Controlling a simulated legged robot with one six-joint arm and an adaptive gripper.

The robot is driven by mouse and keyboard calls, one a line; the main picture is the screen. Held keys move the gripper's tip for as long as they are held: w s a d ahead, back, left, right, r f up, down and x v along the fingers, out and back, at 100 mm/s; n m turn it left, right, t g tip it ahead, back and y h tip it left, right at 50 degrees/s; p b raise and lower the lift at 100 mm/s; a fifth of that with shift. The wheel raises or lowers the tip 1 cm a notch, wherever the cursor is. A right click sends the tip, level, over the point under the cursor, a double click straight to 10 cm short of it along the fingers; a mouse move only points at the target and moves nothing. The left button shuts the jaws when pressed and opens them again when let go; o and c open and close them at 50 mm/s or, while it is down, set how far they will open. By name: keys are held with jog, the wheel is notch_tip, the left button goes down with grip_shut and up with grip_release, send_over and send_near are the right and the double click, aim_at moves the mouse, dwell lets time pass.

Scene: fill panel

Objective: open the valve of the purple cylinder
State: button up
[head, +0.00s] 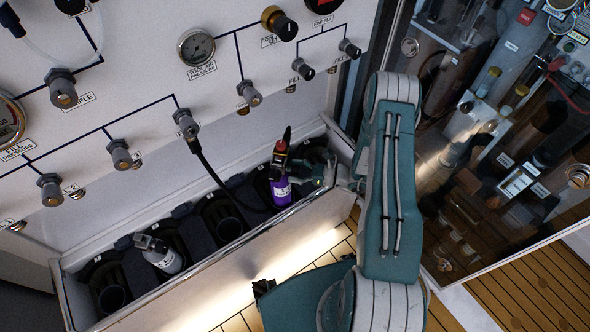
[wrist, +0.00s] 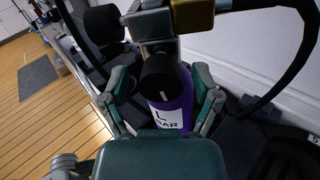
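The purple cylinder (head: 281,191) stands upright in a slot of the trough, with a valve and fitting (head: 281,160) on top. In the wrist view the purple cylinder (wrist: 176,112) has a white label. A round black valve knob (wrist: 160,78) with a white mark faces the wrist camera in front of it. My gripper (wrist: 165,90) is open, with one finger on each side of the knob and visible gaps between fingers and knob. In the head view my gripper (head: 318,172) is just right of the cylinder's top, partly hidden among the fittings.
A grey cylinder (head: 162,255) stands farther left in the trough (head: 235,262), among empty dark holders. A black hose (head: 205,165) runs from the panel (head: 140,75) down towards the purple cylinder. A glass-fronted cabinet (head: 500,130) stands right of my arm. The wooden floor is clear in front.

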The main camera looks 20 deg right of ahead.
jog(key=v, duration=1.2)
dwell(0.3)
jog(key=s+a+r+n+g+h, duration=0.1)
jog(key=a+r+n+g+h, duration=0.3)
jog(key=r+n, duration=0.45)
jog(key=s+a+r+n+g+h, duration=0.15)
jog(key=a+r+n+g, duration=0.3)
jog(key=r, duration=0.75)
jog(key=s+a+r+n+t+h, duration=0.1)
jog(key=s+r+n+t+h, duration=0.2)
jog(key=s+r+n+h, duration=0.2)
jog(key=s+a+r+n+t+h, duration=0.1)
jog(key=s+r+n+t+h, duration=0.2)
jog(key=s+r+n+h, duration=0.2)
jog(key=shift+s+a+r+n+h, duration=0.15)
jog(key=shift+s+r+n+h, duration=0.4)
jog(key=shift+s+r, duration=2.1)
jog(key=shift+w+r, duration=1)
jog(key=shift+w, duration=0.1)
